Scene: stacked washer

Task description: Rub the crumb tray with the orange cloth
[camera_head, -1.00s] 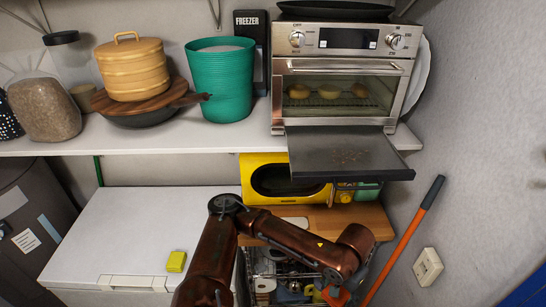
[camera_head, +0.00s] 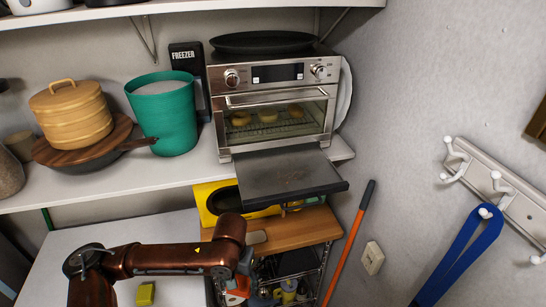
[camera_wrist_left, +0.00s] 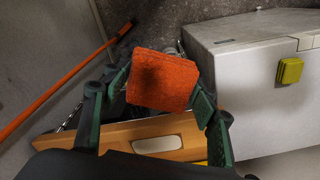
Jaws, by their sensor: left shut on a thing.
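The crumb tray (camera_head: 287,174) is a flat dark sheet sticking out from under the front of the toaster oven (camera_head: 272,99). Faint brownish crumbs lie on its middle. My left gripper (camera_wrist_left: 160,92) is shut on the orange cloth (camera_wrist_left: 163,78), a thick square pad held between its two green-sided fingers. In the head view the orange cloth (camera_head: 238,288) is partly hidden beside my left wrist, below the tray and apart from it. My right gripper is not in view.
A green pot (camera_head: 163,115) is left of the oven. An orange-handled pole (camera_head: 346,248) leans at the right wall. A white chest (camera_head: 125,234) stands at left.

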